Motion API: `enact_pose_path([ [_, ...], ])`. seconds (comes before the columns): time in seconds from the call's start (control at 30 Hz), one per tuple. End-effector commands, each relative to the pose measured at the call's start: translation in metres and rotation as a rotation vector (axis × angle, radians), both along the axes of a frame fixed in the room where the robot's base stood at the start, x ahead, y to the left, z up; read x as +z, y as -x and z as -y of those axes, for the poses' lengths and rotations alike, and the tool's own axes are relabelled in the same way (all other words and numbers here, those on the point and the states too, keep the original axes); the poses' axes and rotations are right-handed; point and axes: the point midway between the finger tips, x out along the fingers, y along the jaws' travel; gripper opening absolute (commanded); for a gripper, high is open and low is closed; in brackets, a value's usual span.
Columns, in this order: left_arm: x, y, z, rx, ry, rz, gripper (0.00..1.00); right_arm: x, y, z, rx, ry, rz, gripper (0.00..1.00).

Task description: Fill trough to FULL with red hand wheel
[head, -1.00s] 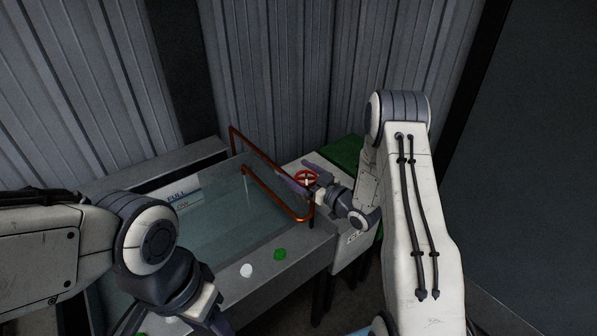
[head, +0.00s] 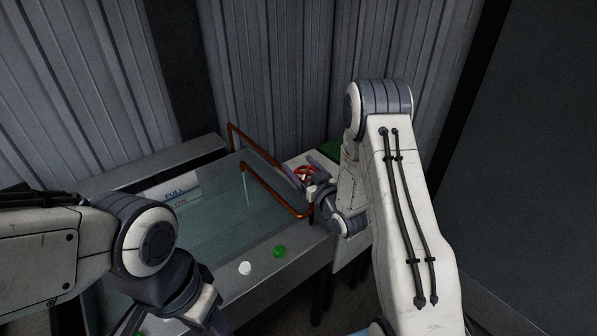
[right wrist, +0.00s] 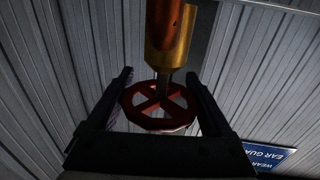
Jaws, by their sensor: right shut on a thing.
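The red hand wheel (head: 305,172) sits by the copper pipe (head: 268,184) at the trough's right end. In the right wrist view the wheel (right wrist: 160,106) lies between the two fingers of my right gripper (right wrist: 160,92), under a brass valve body (right wrist: 168,40). My right gripper (head: 308,178) is shut on the wheel and partly hides it in the head view. The trough (head: 262,247) holds clear water, with a thin stream falling from the pipe. A FULL label (head: 174,194) and a LOW label (head: 180,204) show on its far left wall. My left gripper (head: 215,325) is at the bottom edge, its fingers partly cut off.
A white disc (head: 245,268) and a green disc (head: 279,252) lie on the trough's front ledge. A corrugated metal wall (head: 270,70) stands close behind. A blue ear-guard sign (right wrist: 268,156) shows in the right wrist view.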

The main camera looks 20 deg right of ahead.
Motion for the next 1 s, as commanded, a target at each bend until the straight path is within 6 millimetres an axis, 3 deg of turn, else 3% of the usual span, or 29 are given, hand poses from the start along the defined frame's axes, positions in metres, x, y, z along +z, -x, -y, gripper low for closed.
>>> enact_pose_path([
  [0.1, -0.015, 0.000, 0.000, 0.000, 0.000, 0.000, 0.50, -0.004, 0.000, -0.001, -0.102, -0.001, 0.001, 0.29],
  [0.5, -0.045, 0.000, 0.000, 0.000, 0.000, 0.000, 0.50, -0.003, 0.001, 0.009, -0.436, -0.001, 0.001, 0.29],
  [1.0, -0.058, 0.000, 0.000, 0.000, 0.000, 0.000, 0.50, -0.001, 0.003, 0.017, -0.627, 0.001, -0.002, 0.29],
])
